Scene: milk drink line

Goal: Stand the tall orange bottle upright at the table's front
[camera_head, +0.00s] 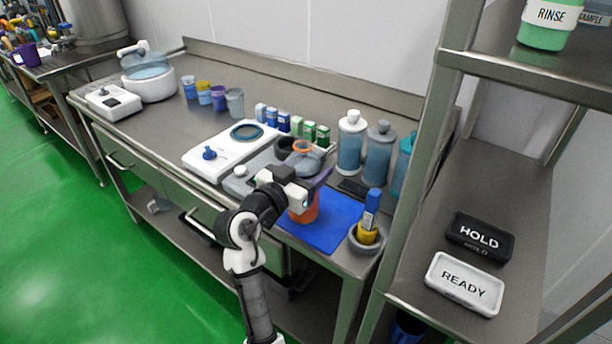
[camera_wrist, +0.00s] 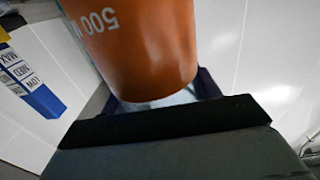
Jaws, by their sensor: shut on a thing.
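The orange bottle (camera_head: 306,211) is at the table's front, over the blue mat (camera_head: 342,222). My gripper (camera_head: 303,190) is shut on it and hides its upper part in the head view. The visible lower part looks roughly upright; I cannot tell whether its base touches the mat. In the wrist view the orange bottle (camera_wrist: 140,45) fills the top middle, with "500" printed on its side, between the dark fingers of my gripper (camera_wrist: 155,100).
A blue and yellow meter (camera_head: 369,212) stands in a grey holder (camera_head: 366,240) just right of the mat. Capped bottles (camera_head: 351,145) and small cartons (camera_head: 283,121) stand behind. A white scale (camera_head: 225,150) is to the left. A shelf post (camera_head: 428,150) rises at the right.

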